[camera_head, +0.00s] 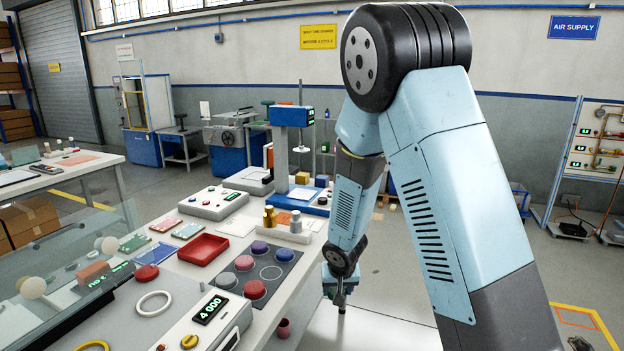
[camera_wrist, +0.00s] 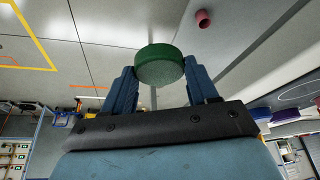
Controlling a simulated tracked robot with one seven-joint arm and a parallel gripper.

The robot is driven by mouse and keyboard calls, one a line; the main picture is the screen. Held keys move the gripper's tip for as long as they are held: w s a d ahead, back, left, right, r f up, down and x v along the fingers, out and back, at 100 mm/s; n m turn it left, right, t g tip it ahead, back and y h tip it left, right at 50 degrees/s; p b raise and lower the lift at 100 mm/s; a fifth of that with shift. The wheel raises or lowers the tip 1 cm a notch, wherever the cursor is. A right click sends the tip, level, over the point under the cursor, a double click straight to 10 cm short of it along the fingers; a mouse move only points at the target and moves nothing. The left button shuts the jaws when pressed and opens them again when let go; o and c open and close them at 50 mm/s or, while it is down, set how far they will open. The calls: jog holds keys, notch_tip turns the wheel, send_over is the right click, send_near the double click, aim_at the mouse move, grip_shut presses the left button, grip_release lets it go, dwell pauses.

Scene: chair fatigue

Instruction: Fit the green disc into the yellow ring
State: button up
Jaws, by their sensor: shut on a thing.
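In the wrist view my gripper (camera_wrist: 160,78) is shut on the green disc (camera_wrist: 160,66), which sits between the two blue fingers at their tips. In the head view my gripper (camera_head: 341,301) hangs low, off the right edge of the workbench; the disc cannot be made out there. A yellow ring (camera_head: 92,347) lies on the bench at the bottom left of the head view, partly cut off by the frame edge. It is far to the left of my gripper.
The bench carries a white ring (camera_head: 153,303), a grey box with a display (camera_head: 205,318), a red tray (camera_head: 203,249) and a dark plate with coloured discs (camera_head: 285,254). A clear panel (camera_head: 70,262) stands at left. A pink cup (camera_head: 283,328) is at the bench's right side. Open floor lies below my gripper.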

jog(key=w+d+f, duration=0.2)
jog(key=d+f, duration=0.3)
jog(key=d, duration=0.3)
jog(key=w+d+f, duration=0.3)
jog(key=d+f, duration=0.2)
jog(key=d, duration=0.3)
jog(key=shift+w+m, duration=0.2)
jog(key=shift+m, duration=0.1)
